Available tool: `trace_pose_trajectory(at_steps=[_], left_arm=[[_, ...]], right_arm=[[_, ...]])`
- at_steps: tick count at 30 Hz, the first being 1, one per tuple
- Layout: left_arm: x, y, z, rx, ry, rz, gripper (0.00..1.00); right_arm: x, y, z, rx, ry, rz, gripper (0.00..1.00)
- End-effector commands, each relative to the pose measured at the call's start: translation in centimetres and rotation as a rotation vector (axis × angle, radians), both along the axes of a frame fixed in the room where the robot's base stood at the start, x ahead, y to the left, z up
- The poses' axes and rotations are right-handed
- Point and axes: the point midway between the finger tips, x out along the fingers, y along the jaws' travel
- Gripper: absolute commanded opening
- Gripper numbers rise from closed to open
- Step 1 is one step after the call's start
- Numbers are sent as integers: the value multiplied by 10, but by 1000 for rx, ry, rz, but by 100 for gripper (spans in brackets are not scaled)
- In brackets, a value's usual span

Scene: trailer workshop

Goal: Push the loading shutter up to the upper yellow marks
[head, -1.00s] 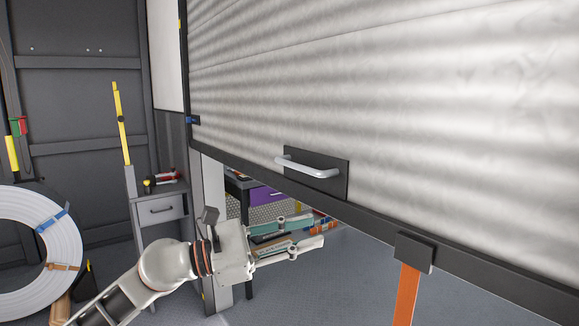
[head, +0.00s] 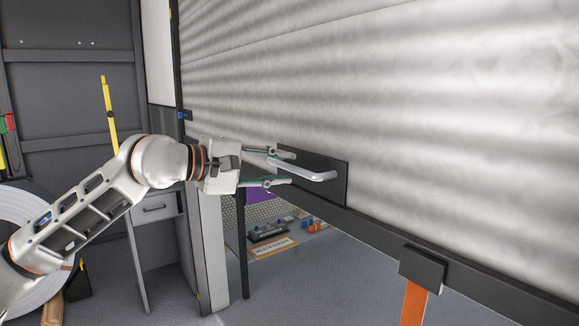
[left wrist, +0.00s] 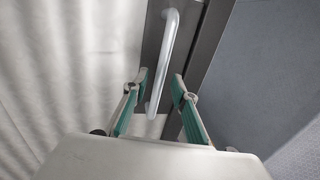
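The loading shutter (head: 400,80) is a pale ribbed panel, partly raised, with an open gap below its dark bottom rail (head: 370,225). A grey bar handle (head: 318,175) sits on a dark plate near that rail. My left gripper (head: 285,167) is open at the handle's left end, one finger above and one below. In the left wrist view the handle (left wrist: 169,55) runs between the open fingers (left wrist: 160,78), with space on both sides; I see no grip on it. A small yellow mark (head: 171,15) shows high on the left frame. My right gripper is not in view.
An orange strap (head: 413,305) hangs from a dark block (head: 422,268) on the bottom rail. A grey drawer cabinet (head: 155,210) and a white coil (head: 25,230) stand at the left. Through the gap, small items lie beyond on the floor, which is otherwise mostly clear.

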Motion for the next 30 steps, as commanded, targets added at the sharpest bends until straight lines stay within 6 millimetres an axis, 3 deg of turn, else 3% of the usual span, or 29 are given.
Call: trace_pose_trajectory(at_steps=[6,16,19,20,30], left_arm=[[13,-18,-4,-2,1,-1,27],[15,-21,-6,-2,1,-1,27],[15,-21,-6,-2,1,-1,4],[15,-21,-6,-2,1,-1,0],[14,-24,5,-3,-1,-1,0]], right_arm=[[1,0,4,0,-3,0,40],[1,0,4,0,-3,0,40],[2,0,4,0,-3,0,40],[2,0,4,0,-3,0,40],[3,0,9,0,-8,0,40]])
